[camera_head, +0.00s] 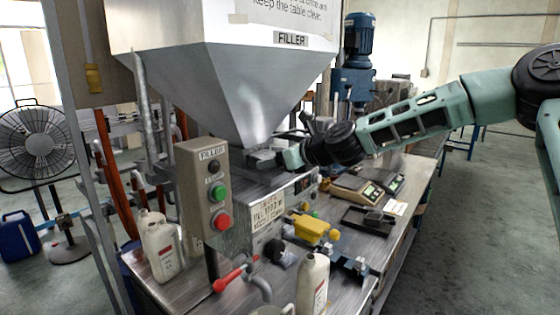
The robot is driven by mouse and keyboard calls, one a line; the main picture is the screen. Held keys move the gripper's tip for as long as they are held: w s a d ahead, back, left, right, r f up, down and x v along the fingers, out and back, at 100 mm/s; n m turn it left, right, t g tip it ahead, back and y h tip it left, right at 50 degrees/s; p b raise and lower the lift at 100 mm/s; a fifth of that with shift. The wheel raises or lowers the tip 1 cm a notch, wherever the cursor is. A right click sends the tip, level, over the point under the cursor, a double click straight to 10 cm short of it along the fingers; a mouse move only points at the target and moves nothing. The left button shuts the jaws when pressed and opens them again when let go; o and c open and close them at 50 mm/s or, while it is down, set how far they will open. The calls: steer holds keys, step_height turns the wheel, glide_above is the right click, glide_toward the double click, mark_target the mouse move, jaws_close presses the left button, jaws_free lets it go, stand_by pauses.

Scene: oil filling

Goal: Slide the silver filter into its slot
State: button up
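My gripper (284,158) reaches in from the right, just below the narrow bottom of the silver hopper (235,95) labelled FILLER. A small grey metal piece (262,159) sits at the gripper's tip, under the hopper outlet and above the filler machine (268,208). It may be the silver filter, but it is too small to be sure. The slot itself is not clearly visible. The fingers are small and partly merged with the grey parts, so I cannot tell whether they are open or shut on the piece.
A control box (207,187) with green and red buttons stands front left. White bottles (161,245) (313,285), a red-handled valve (230,280) and a yellow part (311,229) crowd the front. Scales (357,188) and a black tray (368,220) lie to the right on the metal table.

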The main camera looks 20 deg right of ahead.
mark_target(260, 153)
steer(key=shift+w+a+p, duration=0.4)
steer(key=shift+w+a, duration=0.75)
steer(key=shift+w, duration=0.3)
steer(key=shift+w+a+r, duration=0.3)
steer(key=shift+w+r, duration=0.05)
steer(key=shift+r, duration=0.2)
steer(key=shift+d, duration=0.15)
steer(key=shift+w+d+t, duration=0.15)
steer(key=shift+d+t, duration=0.05)
steer(key=shift+t, duration=0.1)
steer(key=o, duration=1)
steer(key=shift+o, duration=0.2)
steer(key=shift+s+a+b, duration=0.25)
steer(key=shift+s+b, duration=0.05)
steer(key=shift+s, duration=0.1)
steer(key=shift+s+d+b, duration=0.1)
steer(key=shift+s+b, duration=0.15)
steer(key=shift+b, duration=0.1)
steer(key=shift+o, duration=0.8)
steer(key=d+b+v, duration=0.1)
steer(key=b+v, duration=0.2)
steer(key=v, duration=1.2)
steer(key=shift+d, duration=0.2)
steer(key=shift+s+d+r, duration=0.15)
steer(key=shift+s+d, duration=0.15)
steer(key=shift+s, duration=0.2)
